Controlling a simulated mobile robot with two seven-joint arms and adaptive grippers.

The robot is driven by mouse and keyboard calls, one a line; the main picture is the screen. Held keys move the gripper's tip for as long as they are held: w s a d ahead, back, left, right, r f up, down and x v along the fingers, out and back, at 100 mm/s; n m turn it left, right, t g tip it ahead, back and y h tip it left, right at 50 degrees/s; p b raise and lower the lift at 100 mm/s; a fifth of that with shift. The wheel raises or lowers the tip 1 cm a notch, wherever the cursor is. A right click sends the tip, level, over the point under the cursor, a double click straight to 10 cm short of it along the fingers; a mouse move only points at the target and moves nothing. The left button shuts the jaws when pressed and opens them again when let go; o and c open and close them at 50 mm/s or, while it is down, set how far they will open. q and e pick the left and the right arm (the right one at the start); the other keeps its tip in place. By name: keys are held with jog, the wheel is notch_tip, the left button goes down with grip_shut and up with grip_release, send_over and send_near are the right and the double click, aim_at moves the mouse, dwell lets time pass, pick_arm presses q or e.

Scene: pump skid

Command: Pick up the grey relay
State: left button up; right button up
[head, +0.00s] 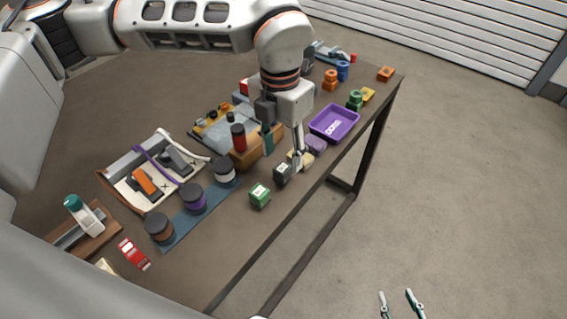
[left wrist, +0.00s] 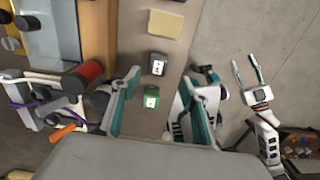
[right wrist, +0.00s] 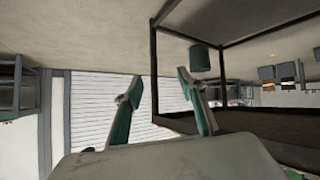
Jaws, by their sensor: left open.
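The grey relay (head: 283,173), a small dark grey cube with a white label on top, stands on the table near its long edge. It also shows in the left wrist view (left wrist: 158,63), in line with the gap between the fingers. My left gripper (head: 284,152) is open and empty, above the table by the grey relay; in the left wrist view its fingers (left wrist: 160,77) are spread wide. A green relay (head: 260,195) stands beside the grey one. My right gripper (head: 396,293) is open and empty, out over the floor, clear of the table.
A tan block (head: 306,159), a purple block (head: 316,146) and a purple bin (head: 335,123) stand further along the edge. A brown block (head: 247,157) with a red cylinder (head: 238,137) is close on the left. Several dark-topped jars line a blue mat (head: 172,237). The near table edge is bare.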

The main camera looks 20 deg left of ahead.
aim_at(282, 167)
pick_arm(q)
jog(key=shift+w+a+f, duration=0.15)
jog(key=shift+w+a, duration=0.15)
jog(key=shift+a, duration=0.1)
jog(key=shift+f, duration=0.35)
jog(key=f, duration=0.6)
jog(key=shift+d+f+b, duration=0.3)
jog(key=shift+r, duration=0.1)
jog(key=c, duration=1.1)
